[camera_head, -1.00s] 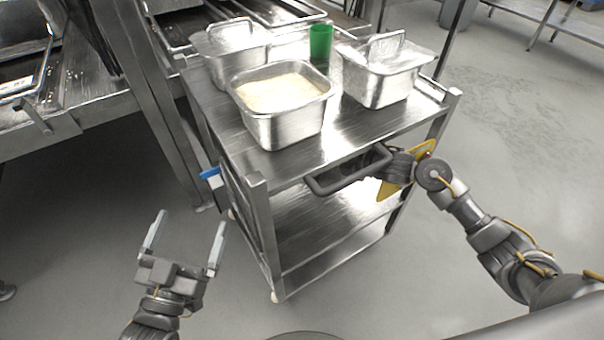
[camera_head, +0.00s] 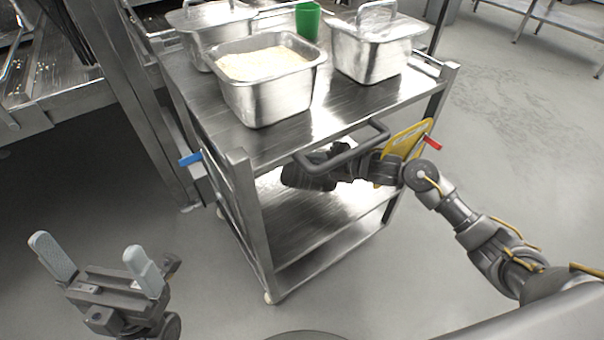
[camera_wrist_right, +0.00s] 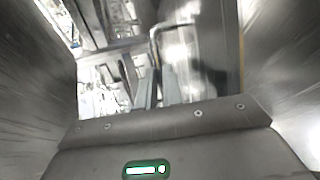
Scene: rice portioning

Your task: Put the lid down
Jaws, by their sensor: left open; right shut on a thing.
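My right gripper (camera_head: 305,172) reaches in under the cart's top shelf, below the black push handle (camera_head: 345,148), partly hidden. In the right wrist view its fingers (camera_wrist_right: 158,88) are close together on a bent metal bar (camera_wrist_right: 154,48) that looks like a lid handle. The lid's plate is hard to make out there and does not show in the head view. An uncovered steel pan (camera_head: 268,100) of pale rice stands on the top shelf. My left gripper (camera_head: 97,262) is open and empty, low at the left, over the floor.
The steel cart's top shelf (camera_head: 340,108) also bears two lidded pans, left (camera_head: 215,30) and right (camera_head: 372,55), and a green cup (camera_head: 307,20). A lower shelf (camera_head: 320,225) has bare room.

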